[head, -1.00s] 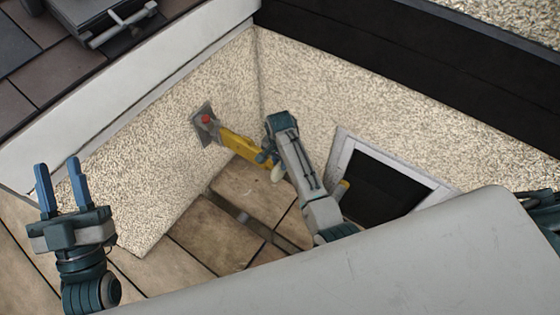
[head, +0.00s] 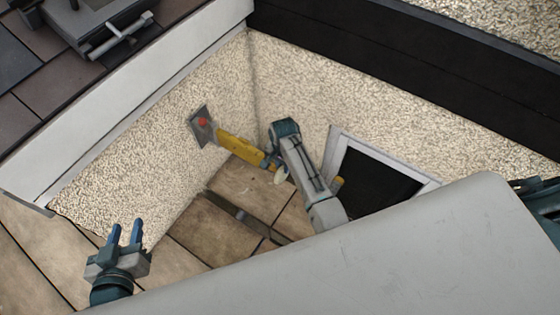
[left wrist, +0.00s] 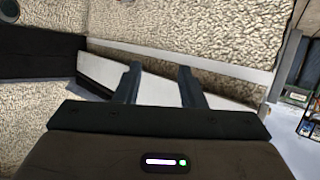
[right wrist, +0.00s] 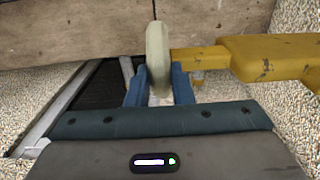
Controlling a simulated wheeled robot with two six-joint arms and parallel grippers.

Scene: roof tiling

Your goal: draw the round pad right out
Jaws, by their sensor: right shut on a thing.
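The round pad (head: 280,176) is a pale disc at the near end of a yellow body (head: 238,148). In the right wrist view the pad (right wrist: 158,52) stands nearly edge-on. A narrower yellow rod (right wrist: 190,55) shows between it and the wider yellow body (right wrist: 270,55). The yellow body reaches from a grey plate with a red knob (head: 203,122) on the pebbled wall. My right gripper (right wrist: 158,78) is shut on the pad, its blue fingers either side of the lower edge. My left gripper (head: 124,232) is open and empty, away to the left.
A white-framed dark opening (head: 380,182) lies right of my right arm. Brown boards (head: 215,230) form the floor below. Pebbled walls meet in a corner behind the yellow body. A white ledge (head: 120,75) runs along the left wall top.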

